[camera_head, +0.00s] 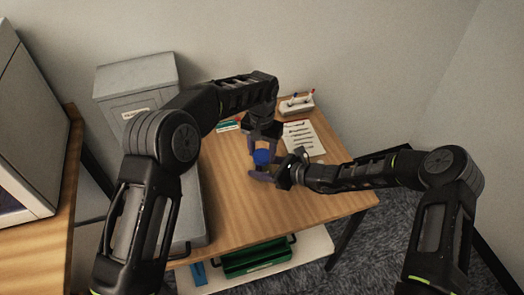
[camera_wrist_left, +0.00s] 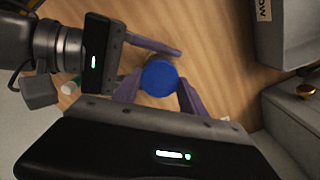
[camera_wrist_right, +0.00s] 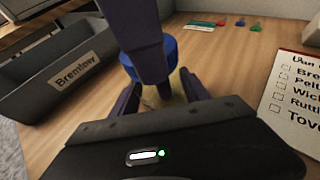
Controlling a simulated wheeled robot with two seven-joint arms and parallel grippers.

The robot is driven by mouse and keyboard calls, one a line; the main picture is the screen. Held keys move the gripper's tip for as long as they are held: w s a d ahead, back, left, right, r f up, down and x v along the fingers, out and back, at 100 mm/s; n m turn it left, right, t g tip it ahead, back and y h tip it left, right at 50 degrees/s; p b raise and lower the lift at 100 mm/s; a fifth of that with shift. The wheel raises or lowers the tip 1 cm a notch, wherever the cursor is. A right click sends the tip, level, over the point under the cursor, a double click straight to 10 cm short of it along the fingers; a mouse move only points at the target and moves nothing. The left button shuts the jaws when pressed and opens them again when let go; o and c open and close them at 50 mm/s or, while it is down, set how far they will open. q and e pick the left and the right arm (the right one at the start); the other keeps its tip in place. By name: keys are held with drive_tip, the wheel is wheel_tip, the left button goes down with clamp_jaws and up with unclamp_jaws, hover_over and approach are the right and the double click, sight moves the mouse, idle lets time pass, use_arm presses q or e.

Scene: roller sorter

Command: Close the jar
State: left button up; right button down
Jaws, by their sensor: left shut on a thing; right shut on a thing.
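A round blue lid (camera_head: 261,157) shows between my two grippers over the wooden table. It also shows in the left wrist view (camera_wrist_left: 160,77) and the right wrist view (camera_wrist_right: 172,52). My left gripper (camera_head: 262,146) reaches in from above, its fingers shut on the lid's sides. My right gripper (camera_head: 258,166) comes in from the right, lower down. In the right wrist view its fingers are shut around the pale, yellowish jar (camera_wrist_right: 172,97) below the lid. A left finger hides part of the lid and jar there. I cannot tell whether the lid is fully seated.
A checklist sheet (camera_head: 303,138) and a pen holder (camera_head: 296,104) lie beyond the grippers. A dark grey bin labelled Bremtow (camera_wrist_right: 62,80) stands on the table. A grey box (camera_head: 137,85) stands at the back left. A green crate (camera_head: 256,259) is below the table. The table's front right is clear.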

use_arm(q)
drive_tip(key=m, duration=0.5)
drive_tip(key=o, duration=1.5)
drive_tip(key=shift+o, duration=0.2)
drive_tip(key=shift+r, duration=0.15)
drive_tip(key=shift+r, duration=2.15)
drive_tip(key=shift+d, duration=0.1)
drive_tip(key=shift+c, duration=0.3)
